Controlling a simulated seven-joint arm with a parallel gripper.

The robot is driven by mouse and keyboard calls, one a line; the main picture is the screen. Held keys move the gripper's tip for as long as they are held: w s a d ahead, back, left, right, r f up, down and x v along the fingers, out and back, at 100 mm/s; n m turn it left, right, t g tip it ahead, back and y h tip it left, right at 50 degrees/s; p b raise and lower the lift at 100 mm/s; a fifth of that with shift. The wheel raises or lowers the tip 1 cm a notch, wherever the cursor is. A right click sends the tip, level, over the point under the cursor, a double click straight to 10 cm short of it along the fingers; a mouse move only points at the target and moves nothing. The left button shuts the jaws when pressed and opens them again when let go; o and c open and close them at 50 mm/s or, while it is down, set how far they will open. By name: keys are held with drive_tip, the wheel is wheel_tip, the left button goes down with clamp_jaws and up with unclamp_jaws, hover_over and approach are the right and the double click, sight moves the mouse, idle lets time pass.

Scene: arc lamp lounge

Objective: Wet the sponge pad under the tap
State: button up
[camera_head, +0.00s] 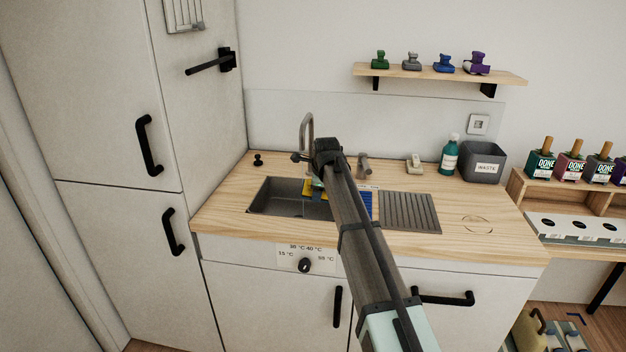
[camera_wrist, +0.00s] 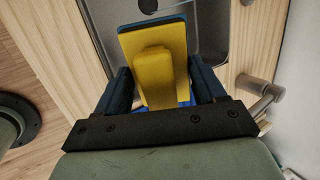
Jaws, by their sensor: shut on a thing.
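The yellow sponge pad (camera_wrist: 155,60) with a blue-grey edge sits between the two dark fingers of my gripper (camera_wrist: 162,92), which is shut on its raised yellow grip. In the head view only a yellow corner of the pad (camera_head: 308,190) shows, over the sink basin (camera_head: 275,198); my arm hides the rest. The metal tap (camera_head: 307,128) rises behind the basin, its spout partly behind my arm. In the wrist view metal tap parts (camera_wrist: 262,98) lie to the right of my gripper, apart from the pad. I cannot make out any running water.
A ribbed drainer (camera_head: 409,211) lies right of the basin, with a blue item (camera_head: 365,203) beside my arm. A temperature knob (camera_head: 305,265) is on the front panel. A teal bottle (camera_head: 449,155) and grey waste bin (camera_head: 483,162) stand at the back right. The counter's right front is clear.

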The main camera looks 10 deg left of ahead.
drive_tip(key=s+d+r, duration=0.1)
drive_tip(key=s+r, duration=0.3)
drive_tip(key=shift+s+d, duration=0.35)
drive_tip(key=shift+d, duration=0.05)
idle(0.6)
drive_tip(key=s+d+f+n, duration=0.1)
drive_tip(key=s+d+f, duration=0.5)
drive_tip(key=s, duration=0.2)
drive_tip(key=s+d+f+n, duration=0.1)
drive_tip(key=s+d+f, duration=0.5)
drive_tip(key=s, duration=0.3)
drive_tip(key=s+d+f+n+g+y, duration=0.1)
drive_tip(key=s+d+f+n+g, duration=0.2)
drive_tip(key=s+d+f+n, duration=0.2)
drive_tip(key=s+d+f+n+g+y, duration=0.2)
drive_tip(key=s+d+f+n+g, duration=0.2)
drive_tip(key=d+n, duration=0.6)
drive_tip(key=shift+s+d+f+y, duration=0.3)
drive_tip(key=shift+s+d+f, duration=0.2)
drive_tip(key=shift+d, duration=0.6)
